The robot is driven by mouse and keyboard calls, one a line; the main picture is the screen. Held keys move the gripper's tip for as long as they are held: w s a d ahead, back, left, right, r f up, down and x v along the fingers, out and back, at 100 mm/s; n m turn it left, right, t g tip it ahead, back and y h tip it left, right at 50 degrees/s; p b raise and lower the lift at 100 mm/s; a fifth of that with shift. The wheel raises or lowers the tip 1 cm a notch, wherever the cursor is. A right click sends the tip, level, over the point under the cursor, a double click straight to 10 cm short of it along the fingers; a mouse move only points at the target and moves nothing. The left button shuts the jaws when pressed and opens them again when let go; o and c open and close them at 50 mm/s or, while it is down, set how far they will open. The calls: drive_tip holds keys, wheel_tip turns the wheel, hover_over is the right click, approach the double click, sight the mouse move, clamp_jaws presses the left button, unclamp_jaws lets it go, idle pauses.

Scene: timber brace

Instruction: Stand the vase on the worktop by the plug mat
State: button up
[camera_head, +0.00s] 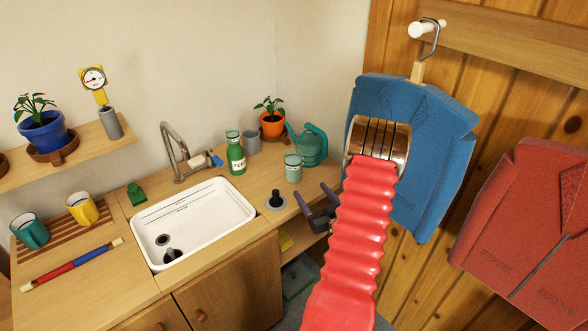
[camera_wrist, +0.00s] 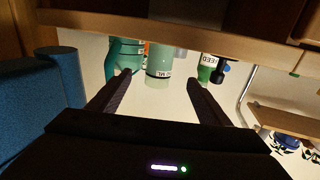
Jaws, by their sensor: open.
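The plug mat (camera_head: 283,206) is a small pale disc with a black plug on it, on the worktop (camera_head: 225,235) right of the sink. No vessel is plainly marked as the vase. A grey tapered one (camera_head: 112,124) stands upright on the wall shelf, a yellow gauge at its mouth. A grey cup-like one (camera_head: 252,143) stands at the back of the worktop. My gripper (camera_head: 310,191) is open and empty just right of the plug mat, near the worktop's edge. In the wrist view, upside down, my open gripper (camera_wrist: 157,82) faces a pale green labelled jar (camera_wrist: 160,60).
The jar (camera_head: 293,168), teal watering can (camera_head: 313,147), green feed bottle (camera_head: 236,155) and orange plant pot (camera_head: 272,124) crowd the back of the worktop. The sink (camera_head: 195,225) and tap (camera_head: 175,150) are left. Blue (camera_head: 440,140) and red (camera_head: 540,215) garments hang right.

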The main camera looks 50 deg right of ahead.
sight(297, 172)
drive_tip(key=x, duration=0.8)
drive_tip(key=shift+w, duration=0.25)
drive_tip(key=shift+w+d, duration=0.1)
drive_tip(key=shift+x, duration=2.5)
drive_tip(key=shift+r, duration=0.15)
drive_tip(key=shift+c, duration=0.7)
drive_tip(key=c, duration=1.5)
drive_tip(key=shift+r, duration=0.15)
wheel_tip(297, 172, up, 10)
